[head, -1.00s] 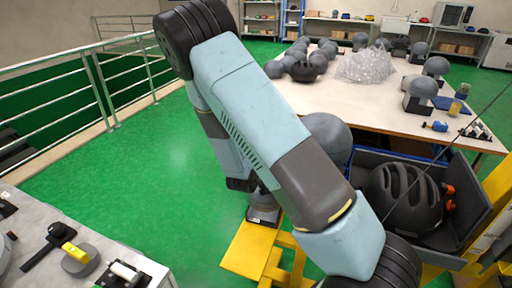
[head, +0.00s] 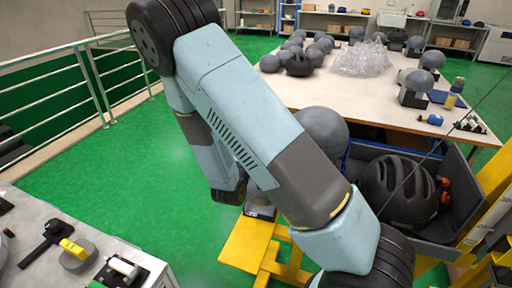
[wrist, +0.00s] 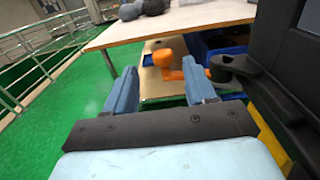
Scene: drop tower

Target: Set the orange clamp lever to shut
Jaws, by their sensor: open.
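The orange clamp lever (wrist: 172,73) shows in the wrist view, with a round knob at its upper left and an arm running right to a dark bracket (wrist: 232,72). My gripper (wrist: 159,68) is open, with its two blue fingers apart. The lever appears between and beyond the fingertips, its right end partly behind the right finger. I cannot tell whether a finger touches it. In the head view an orange part (head: 444,190) shows beside the black helmet (head: 397,190); I cannot tell if it is the same lever. My gripper is not visible there.
The helmet sits in a dark grey tray (head: 462,205) on a yellow frame (head: 250,245). A long table (head: 340,95) with grey domes stands behind. A grey bench (head: 25,255) is at lower left, a railing (head: 100,90) at left. Green floor between is clear.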

